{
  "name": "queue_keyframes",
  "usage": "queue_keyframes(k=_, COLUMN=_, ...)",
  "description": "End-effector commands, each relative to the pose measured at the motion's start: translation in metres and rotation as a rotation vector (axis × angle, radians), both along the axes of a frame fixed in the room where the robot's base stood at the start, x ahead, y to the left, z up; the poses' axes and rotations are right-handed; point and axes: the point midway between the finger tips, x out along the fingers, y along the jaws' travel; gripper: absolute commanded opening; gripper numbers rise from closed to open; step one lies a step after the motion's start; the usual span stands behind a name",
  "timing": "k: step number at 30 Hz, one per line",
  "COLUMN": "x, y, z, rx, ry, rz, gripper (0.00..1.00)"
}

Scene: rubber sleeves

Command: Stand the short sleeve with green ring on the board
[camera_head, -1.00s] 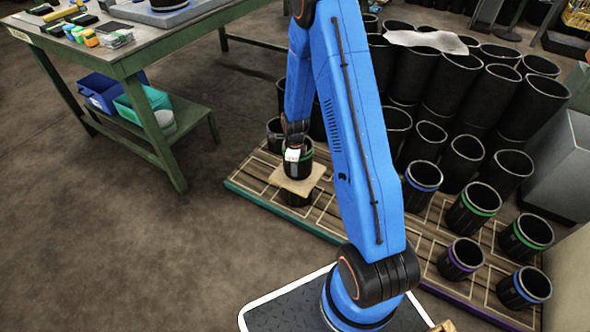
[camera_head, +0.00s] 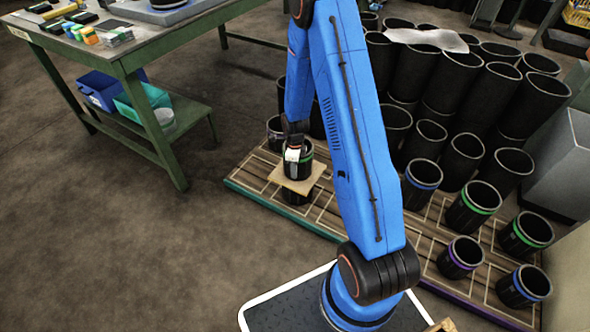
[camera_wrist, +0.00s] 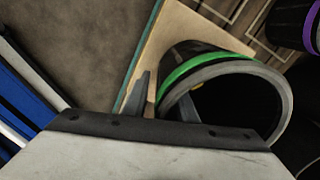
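The short black sleeve with the green ring (camera_head: 306,168) stands upright on the square tan board (camera_head: 317,174). The board lies on top of another black sleeve (camera_head: 297,196). My gripper (camera_head: 295,143) is at the left side of the green-ring sleeve's rim. In the wrist view the sleeve (camera_wrist: 205,66) shows its green band and grey rim, with the board (camera_wrist: 188,28) behind it. One finger of my gripper (camera_wrist: 162,100) is outside the wall with a gap, the other inside the rim. The fingers look apart; the inner one is partly hidden.
A slatted pallet (camera_head: 330,221) with marked squares lies under the stack. Tall black sleeves (camera_head: 447,85) crowd its back; short ringed sleeves, including another green-ring one (camera_head: 473,206), stand at the right. A green workbench (camera_head: 155,120) is at left. The floor between is clear.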

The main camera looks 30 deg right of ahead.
Motion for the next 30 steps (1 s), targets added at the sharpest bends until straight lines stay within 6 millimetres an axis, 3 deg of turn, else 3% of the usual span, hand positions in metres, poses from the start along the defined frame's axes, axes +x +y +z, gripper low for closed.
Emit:
queue_keyframes(k=5, x=0.001, y=0.0, z=0.013, rx=0.0, ry=-0.002, rz=0.0, gripper=0.25)
queue_keyframes(k=24, x=0.001, y=0.0, z=0.114, rx=0.0, ry=-0.004, rz=0.0, gripper=0.25)
queue_keyframes(k=30, x=0.0, y=0.0, z=0.129, rx=0.0, ry=-0.001, rz=0.0, gripper=0.25)
